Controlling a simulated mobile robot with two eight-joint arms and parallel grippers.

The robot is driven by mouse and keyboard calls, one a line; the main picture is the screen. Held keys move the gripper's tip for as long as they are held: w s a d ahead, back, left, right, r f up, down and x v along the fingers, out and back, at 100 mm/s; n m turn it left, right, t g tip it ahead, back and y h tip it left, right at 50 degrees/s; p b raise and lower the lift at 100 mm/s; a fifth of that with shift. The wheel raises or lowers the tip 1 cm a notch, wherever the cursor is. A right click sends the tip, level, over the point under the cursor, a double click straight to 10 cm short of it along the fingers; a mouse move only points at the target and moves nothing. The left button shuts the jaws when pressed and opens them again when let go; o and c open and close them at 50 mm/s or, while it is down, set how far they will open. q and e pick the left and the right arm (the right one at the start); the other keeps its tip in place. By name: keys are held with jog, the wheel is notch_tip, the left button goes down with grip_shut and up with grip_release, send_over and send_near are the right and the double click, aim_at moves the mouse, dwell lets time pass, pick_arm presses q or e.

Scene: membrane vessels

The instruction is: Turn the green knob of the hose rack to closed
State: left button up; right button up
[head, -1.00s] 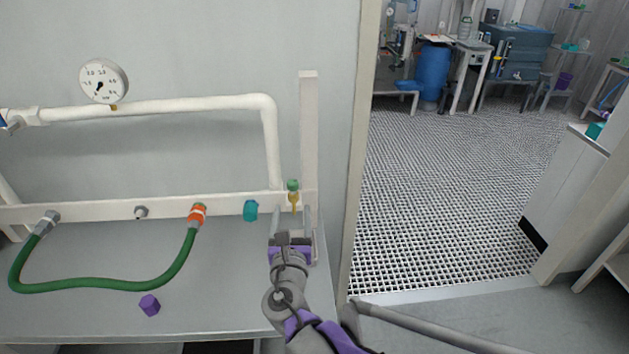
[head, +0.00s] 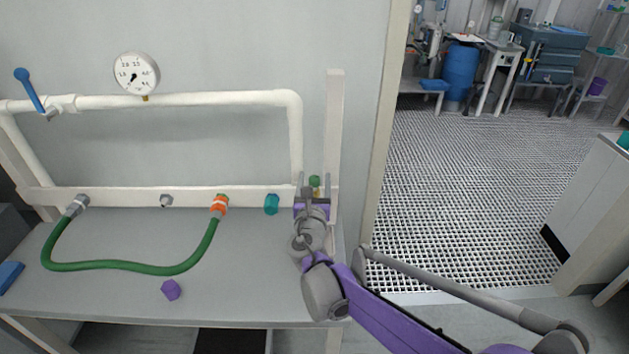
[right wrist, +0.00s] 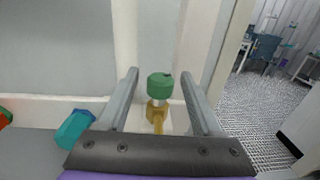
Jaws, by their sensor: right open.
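The green knob (head: 314,181) sits on a small brass valve at the right end of the hose rack (head: 110,197). In the right wrist view the green knob (right wrist: 160,86) stands above its brass body (right wrist: 156,112), between and beyond the two fingers. My right gripper (head: 314,182) is open, with one finger on each side of the knob and a visible gap to each. In the right wrist view the open gripper (right wrist: 160,88) holds nothing. In the head view the gripper hides the valve's lower part. My left gripper is not in view.
A teal fitting (head: 271,204) is on the rack just left of the valve. A green hose (head: 130,266) loops between two rack fittings. A purple block (head: 171,290) lies on the bench. A white upright post (head: 335,120) and the doorway edge are close on the right.

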grip_shut()
